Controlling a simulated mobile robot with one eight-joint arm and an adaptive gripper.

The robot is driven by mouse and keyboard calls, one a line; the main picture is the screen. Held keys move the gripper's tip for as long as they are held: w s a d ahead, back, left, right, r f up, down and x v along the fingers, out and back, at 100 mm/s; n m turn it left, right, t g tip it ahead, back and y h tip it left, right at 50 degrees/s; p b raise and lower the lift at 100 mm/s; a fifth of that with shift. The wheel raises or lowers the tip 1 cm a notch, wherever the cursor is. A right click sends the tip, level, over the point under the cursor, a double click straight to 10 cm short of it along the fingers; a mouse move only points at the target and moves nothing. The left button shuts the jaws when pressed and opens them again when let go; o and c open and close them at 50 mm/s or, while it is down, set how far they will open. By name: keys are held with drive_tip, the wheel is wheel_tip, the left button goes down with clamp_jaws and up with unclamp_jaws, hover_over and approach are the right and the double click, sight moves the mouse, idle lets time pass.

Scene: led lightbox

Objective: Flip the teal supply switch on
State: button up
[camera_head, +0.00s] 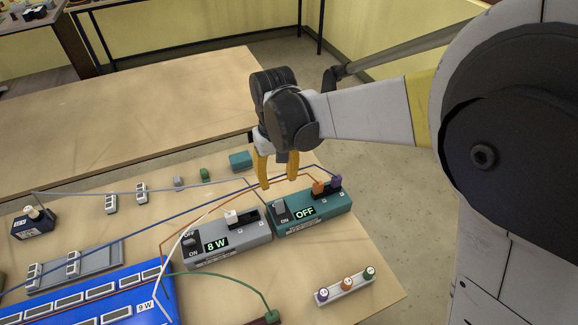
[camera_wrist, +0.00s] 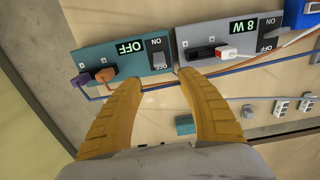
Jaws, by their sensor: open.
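The teal supply (camera_head: 312,222) sits near the table's right edge, and its display (camera_head: 305,212) reads OFF. Its rocker switch (camera_head: 281,210) is at the left end of its top face. An orange plug (camera_head: 318,187) and a purple plug (camera_head: 337,181) are in its right side. The teal supply also shows in the wrist view (camera_wrist: 120,60), with the switch (camera_wrist: 158,58) beyond my fingertips. My gripper (camera_head: 277,186) is open and empty, pointing down above and behind the teal supply; its yellow fingers also show in the wrist view (camera_wrist: 156,80).
A grey supply (camera_head: 228,243) reading 8 W stands directly left of the teal one. Blue, orange and white cables run close behind both supplies. A strip with several round plugs (camera_head: 346,286) lies in front. A small teal block (camera_head: 240,160) sits behind.

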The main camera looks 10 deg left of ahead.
sight(279, 201)
wheel_tip(279, 201, down, 10)
drive_tip(key=b, duration=0.3)
drive_tip(key=shift+f+b, duration=0.25)
drive_tip(key=shift+b, duration=0.1)
clamp_jaws()
